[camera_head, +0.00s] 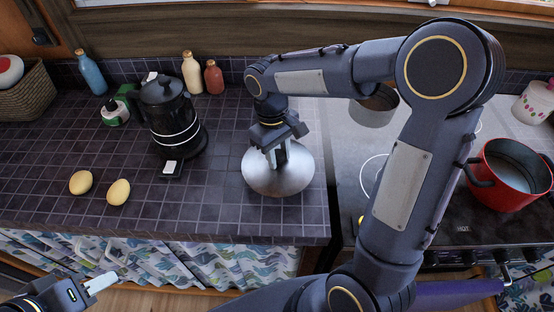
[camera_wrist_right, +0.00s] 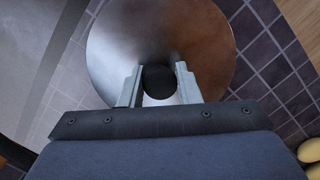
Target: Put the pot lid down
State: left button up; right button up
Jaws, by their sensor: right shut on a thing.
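The pot lid (camera_head: 265,180) is a round silver metal disc with a black knob. It is at the tiled counter, left of the stove, and looks level; I cannot tell whether it touches the tiles. My right gripper (camera_head: 277,157) points down over the lid's middle and is shut on its knob. In the right wrist view the two fingers (camera_wrist_right: 158,84) stand on either side of the black knob, with the lid (camera_wrist_right: 190,35) spread beyond them. My left gripper (camera_head: 101,283) is at the lower left, away from the counter, with one pale finger showing; its opening is unclear.
A red pot (camera_head: 508,178) and a metal saucepan (camera_head: 373,108) stand on the stove (camera_head: 345,150). A black kettle (camera_head: 172,115), several bottles and two yellow potatoes (camera_head: 118,192) are on the counter left of the lid. Tiles between the potatoes and lid are clear.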

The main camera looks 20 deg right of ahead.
jog(key=shift+w+f, duration=0.25)
jog(key=shift+f, duration=1.6)
jog(key=shift+f, duration=0.15)
jog(key=o, duration=1.1)
